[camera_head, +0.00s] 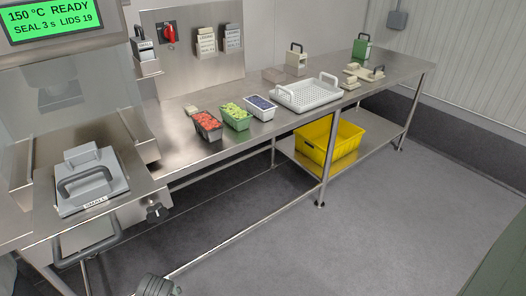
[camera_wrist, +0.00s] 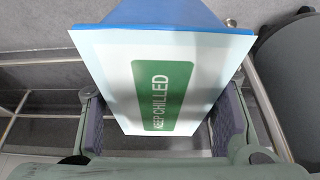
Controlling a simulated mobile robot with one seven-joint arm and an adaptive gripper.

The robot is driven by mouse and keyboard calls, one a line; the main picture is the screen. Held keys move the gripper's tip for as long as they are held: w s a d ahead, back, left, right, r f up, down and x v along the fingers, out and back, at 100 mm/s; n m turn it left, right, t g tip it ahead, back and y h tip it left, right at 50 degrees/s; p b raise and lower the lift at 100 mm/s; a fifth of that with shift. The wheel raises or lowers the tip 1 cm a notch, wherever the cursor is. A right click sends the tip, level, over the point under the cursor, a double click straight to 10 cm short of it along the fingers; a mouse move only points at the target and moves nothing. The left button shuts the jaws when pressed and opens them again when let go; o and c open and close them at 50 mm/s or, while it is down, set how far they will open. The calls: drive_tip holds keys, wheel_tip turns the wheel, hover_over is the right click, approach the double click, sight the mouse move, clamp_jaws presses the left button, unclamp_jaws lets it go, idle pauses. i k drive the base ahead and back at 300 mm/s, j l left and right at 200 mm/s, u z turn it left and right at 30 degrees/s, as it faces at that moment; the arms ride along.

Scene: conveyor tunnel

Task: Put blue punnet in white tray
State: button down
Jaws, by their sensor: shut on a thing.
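A blue punnet (camera_wrist: 165,12) shows close up in the wrist view, with a white film lid (camera_wrist: 110,70) facing the camera. The lid bears a green "KEEP CHILLED" label (camera_wrist: 163,97). My gripper (camera_wrist: 162,118) is shut on it, one dark pad at each side of the lid's lower part. Most of the blue body is hidden behind the lid. The white tray (camera_head: 283,101), perforated and with two raised handles, stands on the steel bench in the head view. The held punnet cannot be made out in the head view.
Red-filled (camera_head: 207,126), green-filled (camera_head: 236,116) and dark-blue-filled (camera_head: 260,107) punnets stand on the bench (camera_head: 190,155) left of the tray. A yellow crate (camera_head: 345,140) sits on the lower shelf. A grey sealing press (camera_head: 92,180) stands at left. Floor in front is clear.

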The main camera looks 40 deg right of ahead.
sight(307, 96)
drive_tip(key=l, duration=4.25)
